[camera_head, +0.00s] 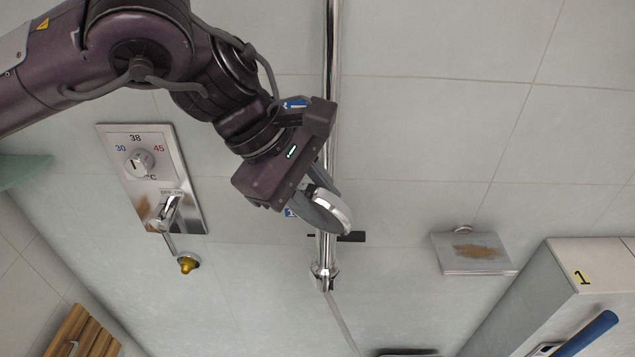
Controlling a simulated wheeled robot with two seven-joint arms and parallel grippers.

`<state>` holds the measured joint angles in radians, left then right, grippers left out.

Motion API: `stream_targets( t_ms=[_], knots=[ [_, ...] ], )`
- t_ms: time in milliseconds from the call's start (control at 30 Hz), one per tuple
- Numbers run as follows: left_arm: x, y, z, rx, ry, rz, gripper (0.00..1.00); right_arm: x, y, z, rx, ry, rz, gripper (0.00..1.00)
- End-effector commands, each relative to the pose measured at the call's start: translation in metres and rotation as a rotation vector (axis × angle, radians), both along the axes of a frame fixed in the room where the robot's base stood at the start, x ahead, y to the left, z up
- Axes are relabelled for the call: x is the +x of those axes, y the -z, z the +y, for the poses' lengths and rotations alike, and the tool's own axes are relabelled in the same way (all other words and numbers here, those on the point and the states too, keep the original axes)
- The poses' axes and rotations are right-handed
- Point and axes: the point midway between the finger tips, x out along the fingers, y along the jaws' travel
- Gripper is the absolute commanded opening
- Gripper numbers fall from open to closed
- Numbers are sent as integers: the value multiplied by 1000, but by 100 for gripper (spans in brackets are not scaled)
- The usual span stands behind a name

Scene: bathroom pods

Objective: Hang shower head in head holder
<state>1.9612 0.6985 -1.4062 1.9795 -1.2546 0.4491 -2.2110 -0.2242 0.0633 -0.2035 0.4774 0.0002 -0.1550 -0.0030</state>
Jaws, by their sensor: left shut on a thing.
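My left gripper (310,198) comes in from the upper left and is in front of the chrome riser pole (331,60). It is shut on a rounded grey and chrome piece, which looks like the shower head (335,210); the gripper body hides part of it. A small dark piece (352,237) sticks out at the pole just below and may belong to the head holder. I cannot tell whether the shower head touches it. A chrome bracket (325,275) is at the pole's lower end. My right gripper is not in view.
A thermostat panel (152,178) with a dial and lever is on the wall left of the pole, with a brass-coloured fitting (188,264) below. A soap shelf (472,253) and a box-like cabinet (560,295) are at the right.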

Motion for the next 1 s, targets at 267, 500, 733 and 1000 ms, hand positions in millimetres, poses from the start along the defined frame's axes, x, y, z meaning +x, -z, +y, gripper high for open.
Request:
stream_targets(
  t_ms=[267,500,733,1000],
  knots=[
    [0,2,0,0,0,-1,47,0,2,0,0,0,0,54],
    [0,2,0,-1,0,-1,52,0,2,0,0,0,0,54],
    [0,-9,7,-1,-2,-3,52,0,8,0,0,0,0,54],
    [-5,-51,30,-2,-2,-4,52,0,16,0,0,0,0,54]
  ],
)
